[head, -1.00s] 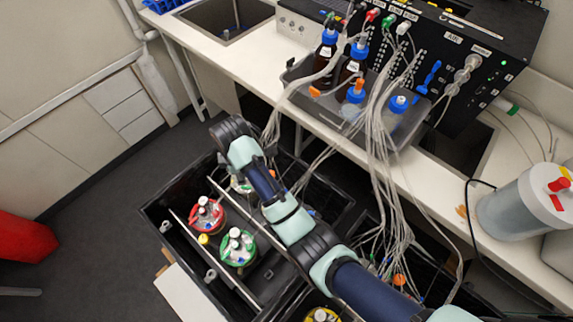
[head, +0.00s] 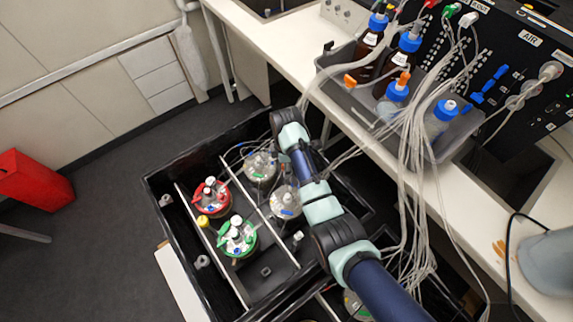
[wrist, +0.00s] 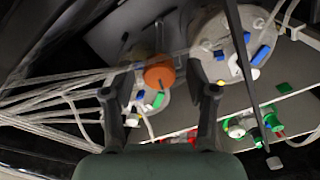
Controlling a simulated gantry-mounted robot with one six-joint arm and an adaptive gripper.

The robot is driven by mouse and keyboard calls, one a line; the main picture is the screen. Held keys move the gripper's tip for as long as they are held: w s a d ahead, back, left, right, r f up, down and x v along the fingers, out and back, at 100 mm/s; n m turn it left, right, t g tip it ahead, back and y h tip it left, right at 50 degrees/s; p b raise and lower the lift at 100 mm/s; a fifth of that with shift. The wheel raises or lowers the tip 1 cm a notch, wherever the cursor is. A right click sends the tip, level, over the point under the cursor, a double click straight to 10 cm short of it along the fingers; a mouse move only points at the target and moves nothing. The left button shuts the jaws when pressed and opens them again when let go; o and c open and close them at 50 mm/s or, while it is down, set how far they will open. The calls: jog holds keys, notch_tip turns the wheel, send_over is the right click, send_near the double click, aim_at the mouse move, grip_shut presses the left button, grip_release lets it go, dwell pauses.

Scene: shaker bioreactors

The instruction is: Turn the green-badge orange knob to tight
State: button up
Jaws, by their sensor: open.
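In the wrist view, a round orange knob (wrist: 160,74) shows between and beyond the two dark fingers of my gripper (wrist: 159,92). The fingers are apart and nothing is between their tips. A small green piece (wrist: 158,100) shows just below the knob; I cannot tell if it is the badge. The knob's turned position cannot be read. In the head view, my arm reaches over the black shaker tray (head: 161,190), and my gripper cannot be made out there.
A green-ringed vessel (head: 238,238) and a red-ringed vessel (head: 211,196) stand in the tray's left part. Clear-lidded vessels (head: 285,202) stand near my arm. Bundled grey tubes (head: 408,180) hang from the bench to the right. A grey bin (head: 465,135) holds bottles.

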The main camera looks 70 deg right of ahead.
jog(key=shift+c, duration=0.2)
grip_shut()
jog(key=shift+r+p, duration=0.15)
jog(key=shift+p, duration=0.2)
jog(key=m+p, duration=0.2)
jog(key=shift+r+m+p, duration=0.15)
jog(key=shift+m+p, duration=0.25)
jog(key=m+p, duration=0.3)
jog(key=m, duration=0.3)
jog(key=shift+p, duration=0.35)
jog(key=m+p, duration=0.1)
jog(key=m, duration=0.7)
jog(key=m+p, duration=0.1)
jog(key=m, duration=0.2)
jog(key=shift+f+m, duration=0.2)
jog(key=shift+m, duration=0.1)
